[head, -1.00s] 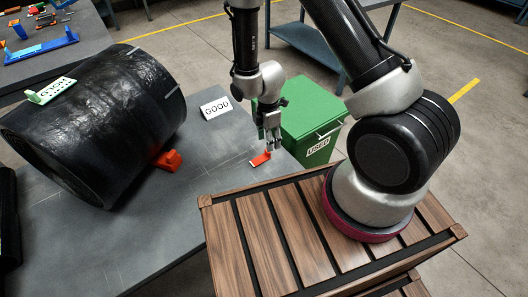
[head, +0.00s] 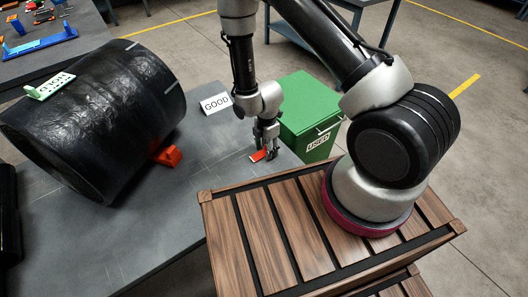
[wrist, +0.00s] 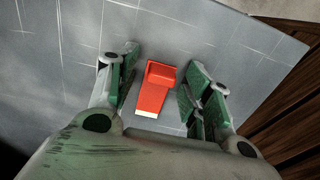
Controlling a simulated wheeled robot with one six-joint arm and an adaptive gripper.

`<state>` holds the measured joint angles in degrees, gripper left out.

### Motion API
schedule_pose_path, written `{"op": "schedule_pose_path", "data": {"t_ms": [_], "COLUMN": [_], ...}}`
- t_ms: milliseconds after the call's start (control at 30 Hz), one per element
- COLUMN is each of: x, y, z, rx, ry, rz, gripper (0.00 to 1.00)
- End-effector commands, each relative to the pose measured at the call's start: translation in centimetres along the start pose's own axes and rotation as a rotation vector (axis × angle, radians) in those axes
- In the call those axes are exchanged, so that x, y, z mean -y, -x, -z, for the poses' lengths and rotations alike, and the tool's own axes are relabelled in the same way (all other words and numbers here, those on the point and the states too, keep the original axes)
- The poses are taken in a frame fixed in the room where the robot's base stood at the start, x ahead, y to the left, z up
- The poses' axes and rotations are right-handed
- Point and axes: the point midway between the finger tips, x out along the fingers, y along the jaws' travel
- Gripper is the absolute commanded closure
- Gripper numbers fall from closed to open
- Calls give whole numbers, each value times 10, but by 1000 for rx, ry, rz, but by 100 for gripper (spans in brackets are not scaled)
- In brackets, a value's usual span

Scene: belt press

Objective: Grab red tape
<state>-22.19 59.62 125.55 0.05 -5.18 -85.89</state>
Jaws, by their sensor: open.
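The red tape (wrist: 155,90) is a small red piece with a pale end strip, lying on the grey table. It also shows in the head view (head: 258,156), partly hidden by my gripper (head: 267,153). In the wrist view my gripper (wrist: 162,83) is open, with one finger on each side of the red tape. A gap shows between the tape and the left finger; the right finger is very close to it, and I cannot tell if they touch.
A large black roll (head: 100,120) lies on the table (head: 150,235) with a red wedge (head: 167,156) beside it. A GOOD sign (head: 216,103) stands behind my gripper. A green USED bin (head: 308,110) stands right of the table. A slatted wooden platform (head: 265,235) is in front.

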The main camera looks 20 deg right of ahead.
Motion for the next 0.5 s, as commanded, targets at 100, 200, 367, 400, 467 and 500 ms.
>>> {"op": "schedule_pose_path", "data": {"t_ms": [100,200,367,400,467,500], "x": [0,0,0,0,0,0], "y": [0,0,0,0,0,0], "z": [0,0,0,0,0,0], "rx": [0,0,0,0,0,0], "ry": [0,0,0,0,0,0], "rz": [0,0,1,1,1,1], "gripper": [59,77,87,87,87,87]}}
